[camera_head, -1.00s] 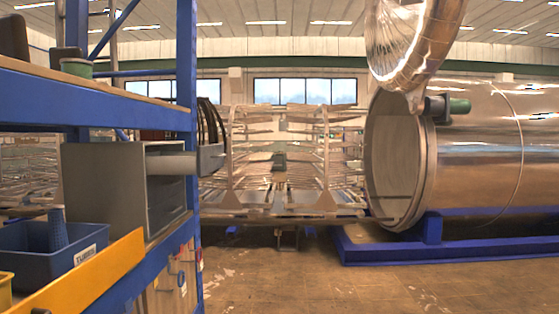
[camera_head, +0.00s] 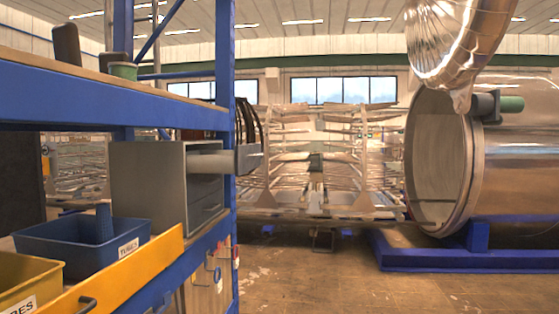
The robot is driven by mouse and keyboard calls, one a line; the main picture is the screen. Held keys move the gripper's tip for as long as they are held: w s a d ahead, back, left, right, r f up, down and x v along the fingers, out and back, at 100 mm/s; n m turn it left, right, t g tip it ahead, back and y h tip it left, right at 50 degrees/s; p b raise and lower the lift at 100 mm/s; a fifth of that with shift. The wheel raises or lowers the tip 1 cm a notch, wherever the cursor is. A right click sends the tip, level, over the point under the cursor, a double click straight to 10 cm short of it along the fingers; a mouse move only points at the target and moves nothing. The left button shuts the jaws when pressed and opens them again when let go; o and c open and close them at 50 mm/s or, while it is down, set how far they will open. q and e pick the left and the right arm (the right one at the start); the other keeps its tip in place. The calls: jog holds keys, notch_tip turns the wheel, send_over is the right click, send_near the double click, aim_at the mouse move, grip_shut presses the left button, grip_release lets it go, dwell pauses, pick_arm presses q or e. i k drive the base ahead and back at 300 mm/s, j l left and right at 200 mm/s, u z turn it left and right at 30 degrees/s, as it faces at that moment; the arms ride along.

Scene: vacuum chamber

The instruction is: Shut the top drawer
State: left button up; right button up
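A grey cabinet (camera_head: 148,188) stands on the blue shelf rack at the left, its front turned to the right. The top drawer (camera_head: 212,161) sticks out of it to the right, past the rack's upright, with its front panel (camera_head: 248,158) well clear of the cabinet. The lower drawer (camera_head: 206,204) appears flush with the cabinet front. The inside of the top drawer cannot be seen. Neither of my grippers is in view.
A blue bin (camera_head: 85,250) and a yellow bin (camera_head: 25,280) sit in front of the cabinet, behind a yellow shelf edge (camera_head: 130,272). The rack's blue upright (camera_head: 226,110) stands beside the drawer. A steel chamber (camera_head: 520,170) is at the right. The floor (camera_head: 310,280) between is open.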

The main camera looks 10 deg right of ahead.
aim_at(245, 158)
jog(key=i+l+u, duration=0.15)
jog(key=i, duration=0.35)
jog(key=i+l+u, duration=0.1)
jog(key=i, duration=0.4)
jog(key=i+l+u, duration=0.15)
jog(key=i, duration=0.3)
jog(key=i+l+u, duration=0.1)
jog(key=i+l, duration=0.25)
jog(key=i, duration=0.15)
jog(key=i+l+u, duration=0.15)
jog(key=i+l, duration=0.15)
jog(key=i, duration=0.15)
